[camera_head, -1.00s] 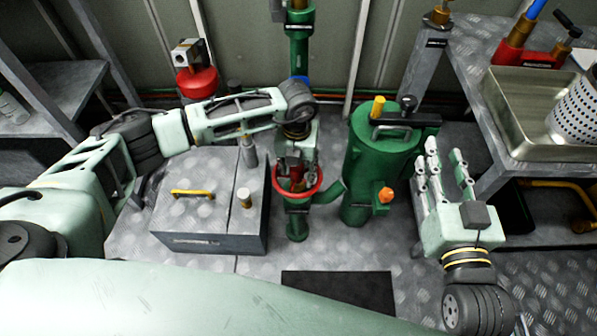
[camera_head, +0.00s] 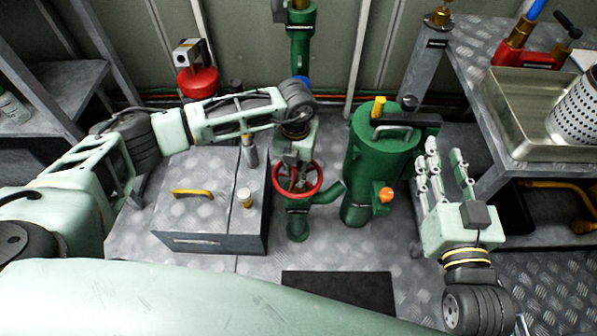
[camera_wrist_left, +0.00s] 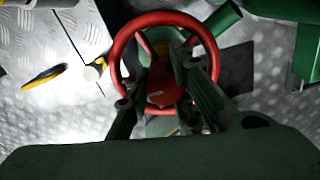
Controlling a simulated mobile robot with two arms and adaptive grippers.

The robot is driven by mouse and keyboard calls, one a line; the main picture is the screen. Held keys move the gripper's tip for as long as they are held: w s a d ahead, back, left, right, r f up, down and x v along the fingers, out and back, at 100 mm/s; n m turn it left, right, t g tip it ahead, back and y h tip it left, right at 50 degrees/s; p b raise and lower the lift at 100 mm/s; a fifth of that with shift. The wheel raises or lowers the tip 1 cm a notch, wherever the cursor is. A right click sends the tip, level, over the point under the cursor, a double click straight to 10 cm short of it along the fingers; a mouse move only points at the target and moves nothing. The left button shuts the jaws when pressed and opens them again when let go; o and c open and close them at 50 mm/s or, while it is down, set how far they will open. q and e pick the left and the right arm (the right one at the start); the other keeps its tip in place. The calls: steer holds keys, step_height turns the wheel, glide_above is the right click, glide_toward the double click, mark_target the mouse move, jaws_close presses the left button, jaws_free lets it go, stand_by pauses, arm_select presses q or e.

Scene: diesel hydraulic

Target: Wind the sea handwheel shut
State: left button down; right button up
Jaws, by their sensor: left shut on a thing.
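The red sea handwheel (camera_head: 320,180) sits on a green valve body (camera_head: 297,226) in the middle of the head view. My left gripper (camera_head: 293,176) reaches down onto it from above. In the left wrist view the handwheel's rim (camera_wrist_left: 165,18) rings the fingers of my left gripper (camera_wrist_left: 165,100), which reach inside the rim to the spokes and hub. It is shut on the handwheel; the exact contact points are partly hidden. My right gripper (camera_head: 441,178) is open and empty, right of the green cylinder.
A green cylinder (camera_head: 362,170) with an orange knob (camera_head: 386,195) stands just right of the handwheel. A grey box (camera_head: 205,215) with a yellow handle stands left of it. A dark mat (camera_head: 340,290) lies in front. A bench with a metal tray (camera_head: 520,140) is at the right.

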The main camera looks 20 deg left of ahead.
arm_select(q)
steer(key=m, duration=0.3)
steer(key=d+m, duration=0.1)
steer(key=m, duration=0.1)
steer(key=shift+s+f, duration=0.3)
steer(key=shift+f, duration=0.05)
steer(key=m, duration=0.4)
steer(key=shift+m, duration=0.3)
steer(key=m, duration=0.4)
steer(key=shift+m, duration=0.4)
steer(key=m, duration=0.4)
steer(key=shift+m, duration=0.3)
steer(key=c, duration=1.7)
jaws_free()
steer(key=shift+o, duration=0.2)
steer(key=shift+a, duration=0.1)
